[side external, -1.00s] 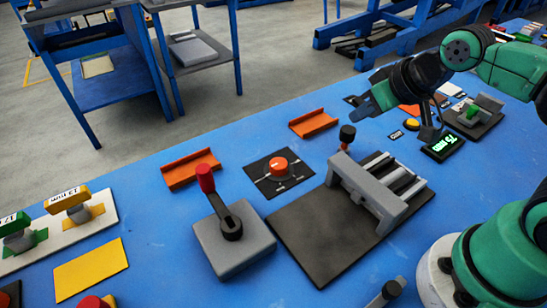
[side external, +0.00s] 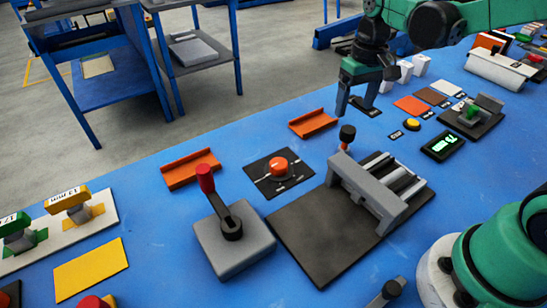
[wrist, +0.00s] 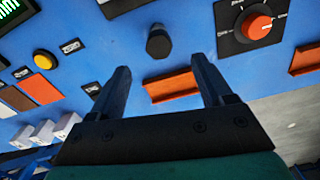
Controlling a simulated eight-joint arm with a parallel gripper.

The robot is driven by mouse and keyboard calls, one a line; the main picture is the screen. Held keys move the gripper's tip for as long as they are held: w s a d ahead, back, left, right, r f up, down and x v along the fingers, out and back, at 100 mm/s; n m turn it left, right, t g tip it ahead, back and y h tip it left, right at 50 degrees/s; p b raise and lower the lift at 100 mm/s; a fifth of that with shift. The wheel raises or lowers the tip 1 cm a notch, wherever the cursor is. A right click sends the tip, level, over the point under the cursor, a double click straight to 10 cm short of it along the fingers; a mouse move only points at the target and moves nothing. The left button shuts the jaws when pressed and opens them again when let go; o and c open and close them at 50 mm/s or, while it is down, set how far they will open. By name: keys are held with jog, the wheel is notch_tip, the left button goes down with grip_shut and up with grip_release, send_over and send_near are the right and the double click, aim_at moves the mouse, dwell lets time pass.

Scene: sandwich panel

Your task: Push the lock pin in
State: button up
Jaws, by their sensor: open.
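My gripper (side external: 350,112) points down above and slightly behind the knob in the side view. In the wrist view my gripper (wrist: 160,68) has its two fingers wide apart with nothing between them. I see no contact with the knob, but the exact gap is hard to tell.
An orange tray (side external: 314,123) lies behind the knob, close to my gripper. An orange rotary dial (side external: 278,167) and a lever with a red grip (side external: 206,180) stand to the left. A yellow button (side external: 412,124) and a lit display (side external: 443,146) lie to the right.

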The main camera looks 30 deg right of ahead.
aim_at(349, 129)
jog(key=shift+f, duration=2.95)
grip_shut()
